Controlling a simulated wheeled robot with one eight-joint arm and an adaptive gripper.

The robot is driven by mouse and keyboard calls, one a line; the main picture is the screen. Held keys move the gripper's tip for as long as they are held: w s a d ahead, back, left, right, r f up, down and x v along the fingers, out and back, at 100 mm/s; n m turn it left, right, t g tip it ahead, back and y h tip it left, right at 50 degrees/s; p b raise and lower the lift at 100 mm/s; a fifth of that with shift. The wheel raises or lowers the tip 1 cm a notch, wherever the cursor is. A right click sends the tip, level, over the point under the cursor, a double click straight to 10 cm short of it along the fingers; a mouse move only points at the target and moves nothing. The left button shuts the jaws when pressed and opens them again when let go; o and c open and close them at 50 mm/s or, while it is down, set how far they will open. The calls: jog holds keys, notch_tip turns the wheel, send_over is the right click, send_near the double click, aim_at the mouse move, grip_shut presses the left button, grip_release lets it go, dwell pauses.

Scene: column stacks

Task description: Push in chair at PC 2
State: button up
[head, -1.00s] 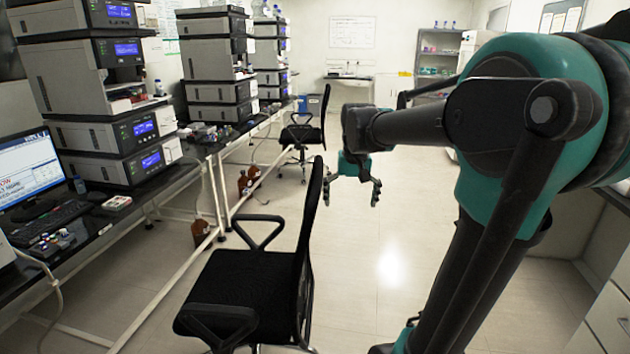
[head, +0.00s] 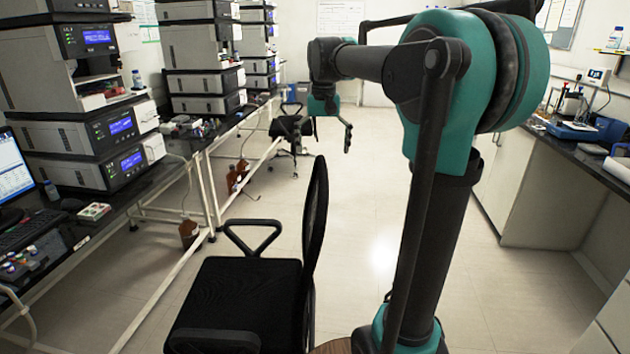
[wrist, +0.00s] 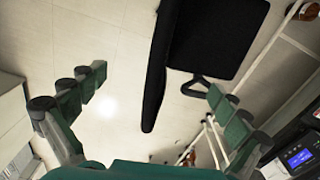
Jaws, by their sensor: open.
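A black office chair (head: 240,300) with armrests stands in the near left, beside the bench. Its seat faces the bench and its tall backrest (head: 314,225) faces the aisle. A second black chair (head: 290,128) stands farther along the bench. I cannot tell from labels which one is at PC 2. My gripper (head: 335,125) is open and empty, in the aisle beyond the near chair's backrest in the head view. In the wrist view a chair's seat (wrist: 215,38) and backrest (wrist: 158,75) show beyond my gripper's spread fingers (wrist: 157,84). No contact is visible.
The left bench (head: 110,225) carries stacked instruments (head: 80,130), a monitor (head: 12,170) and a keyboard. Brown bottles (head: 188,232) stand on the floor under it. A counter (head: 590,160) with equipment runs along the right. The middle aisle floor is clear.

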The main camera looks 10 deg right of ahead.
aim_at(323, 180)
notch_tip(323, 180, down, 13)
jog(key=shift+r, duration=0.2)
dwell(0.3)
grip_shut()
dwell(0.6)
